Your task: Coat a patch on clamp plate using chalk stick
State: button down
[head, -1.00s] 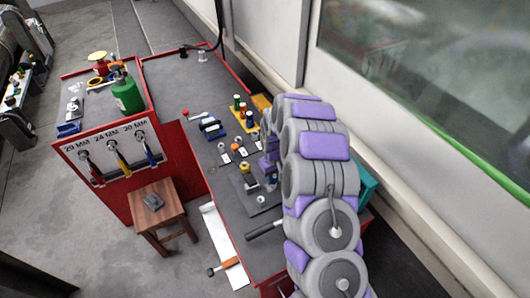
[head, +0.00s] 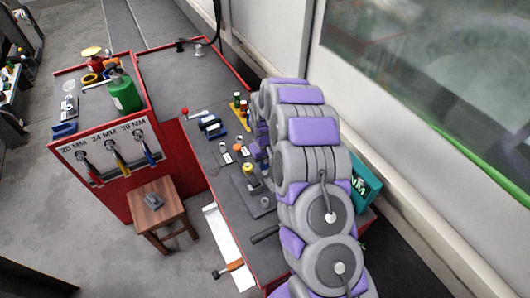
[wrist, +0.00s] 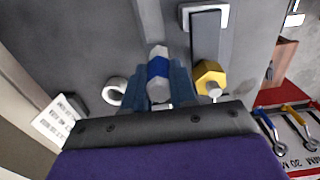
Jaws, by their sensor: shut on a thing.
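My gripper (wrist: 157,82) is shut on a pale stick with a blue band, which looks like the chalk stick (wrist: 158,66). The stick's pale end points away from the wrist, over a grey surface; I cannot tell whether it touches. In the wrist view a yellow knob (wrist: 209,76) and a dark bar with a pale bracket (wrist: 205,36) are right of the stick. In the head view a dark grey plate with a yellow knob, likely the clamp plate (head: 264,206), lies on the bench. My arm hides the gripper and stick there.
The red-edged bench (head: 185,82) holds several small tools and fittings. A green bottle (head: 124,92) stands at the left, and a wooden stool (head: 157,207) below it. A teal box (head: 364,184) is beside my arm. A pale ring (wrist: 115,90) lies left of the stick.

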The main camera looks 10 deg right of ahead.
jog(key=shift+a+r, duration=0.15)
jog(key=shift+r, duration=0.75)
jog(key=shift+d+r+p, duration=0.35)
jog(key=shift+r, duration=0.3)
jog(key=shift+d+r+p, duration=0.3)
jog(key=shift+d+r, duration=0.05)
jog(key=shift+r, duration=0.3)
jog(key=shift+a, duration=0.6)
jog(key=shift+d, duration=0.45)
jog(key=p, duration=0.2)
jog(key=shift+a+r+p, duration=0.1)
jog(key=shift+a+p, duration=0.15)
jog(key=shift+p, duration=0.05)
